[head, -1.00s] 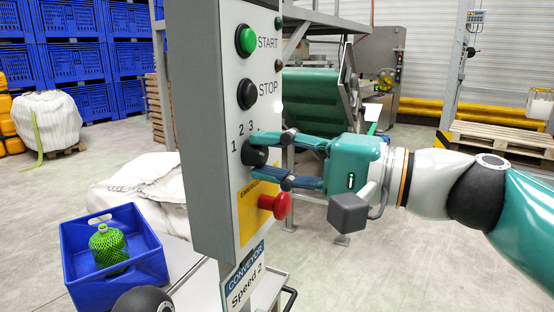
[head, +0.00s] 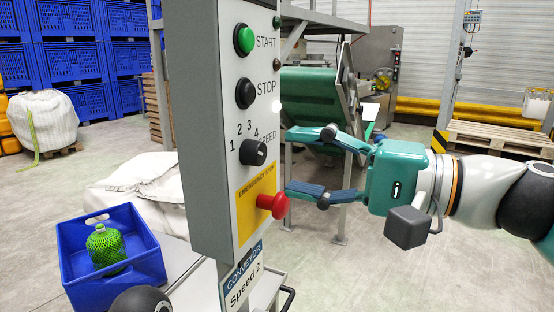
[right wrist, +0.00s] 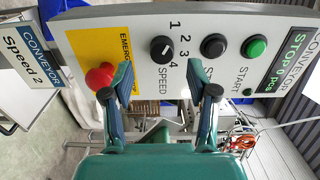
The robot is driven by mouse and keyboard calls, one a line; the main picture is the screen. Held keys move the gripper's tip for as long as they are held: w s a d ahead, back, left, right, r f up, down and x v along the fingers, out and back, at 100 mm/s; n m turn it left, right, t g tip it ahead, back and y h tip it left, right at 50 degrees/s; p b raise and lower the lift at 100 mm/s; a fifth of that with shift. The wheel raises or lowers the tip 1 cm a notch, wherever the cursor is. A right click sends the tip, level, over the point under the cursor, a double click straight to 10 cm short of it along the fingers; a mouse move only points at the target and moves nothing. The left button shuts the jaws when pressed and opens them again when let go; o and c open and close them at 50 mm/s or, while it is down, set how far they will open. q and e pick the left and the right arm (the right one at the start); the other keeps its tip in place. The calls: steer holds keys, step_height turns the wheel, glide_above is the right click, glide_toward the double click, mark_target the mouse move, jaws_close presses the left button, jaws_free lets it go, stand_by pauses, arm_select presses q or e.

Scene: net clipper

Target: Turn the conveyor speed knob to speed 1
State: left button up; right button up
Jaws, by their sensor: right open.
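The black speed knob (head: 253,152) is on the front of the grey control panel (head: 210,130), with the numbers 1 to 4 around it. It also shows in the right wrist view (right wrist: 161,50), uncovered; I cannot tell surely which number its small white mark points at. A label under the panel (head: 243,290) reads "Conveyor Speed 2". My right gripper (head: 288,160) is open and empty, just in front of the panel, its fingers spread above and below knob height and apart from the knob. My left gripper is not in view.
The red emergency stop (head: 273,205) is just below the knob, close to my lower fingertip. The green start button (head: 244,40) and black stop button (head: 245,93) are above.

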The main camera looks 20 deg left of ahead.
steer(key=s+d, duration=0.1)
steer(key=d, duration=0.6)
steer(key=shift+d+f, duration=0.1)
steer(key=shift+d, duration=0.05)
